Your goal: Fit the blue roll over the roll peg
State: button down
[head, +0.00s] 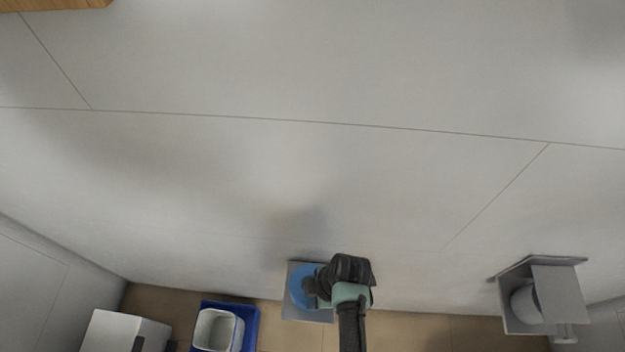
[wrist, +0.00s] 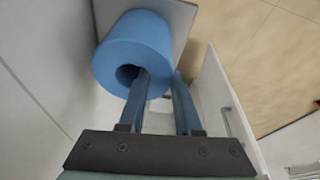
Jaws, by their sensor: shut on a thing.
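The blue roll (head: 298,288) is at the bottom middle of the head view, in front of a grey square plate (head: 294,313). My gripper (head: 312,290) reaches it from the right. In the wrist view the blue roll (wrist: 118,60) has its open core facing me. My gripper (wrist: 160,82) is shut on the roll's wall, with one finger in the core and the other outside. The grey plate (wrist: 178,18) is just behind the roll. The roll peg cannot be made out; I cannot tell whether it is inside the core.
A grey holder (head: 562,292) with a white roll (head: 524,305) is at the lower right. A blue bin (head: 253,325) around a white container (head: 215,330) and a white box (head: 120,332) are at the lower left. Tan floor lies below.

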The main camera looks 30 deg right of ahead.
jog(key=c, duration=0.5)
grip_release()
jog(key=v, duration=1.3)
